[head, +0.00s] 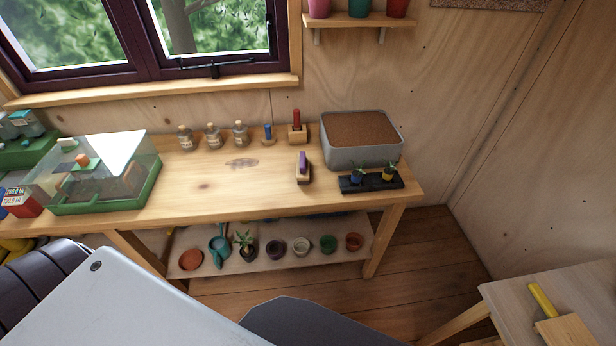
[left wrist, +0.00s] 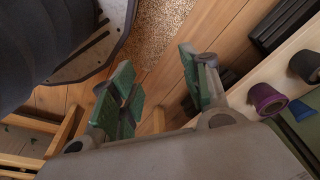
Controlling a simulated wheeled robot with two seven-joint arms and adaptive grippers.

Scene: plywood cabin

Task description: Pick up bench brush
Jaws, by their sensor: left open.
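A brush-like tool (head: 303,170) with a purple handle, wooden block and dark underside lies on the workbench (head: 220,190), left of the grey soil bin. A yellow-handled wooden tool (head: 560,320) lies on the table at the lower right, partly cut off. I cannot tell for certain which is the bench brush. My left gripper (left wrist: 155,62) is open and empty in the left wrist view, above the floor, with green pads. Neither brush-like tool shows clearly there. My right gripper is out of view.
A soil bin (head: 340,152), a black holder (head: 371,185) with small plants, glass bottles (head: 213,136), a red-handled tool (head: 297,132) and a clear-lidded box (head: 100,205) stand on the bench. Pots line the lower shelf (head: 262,262). The bench middle is clear.

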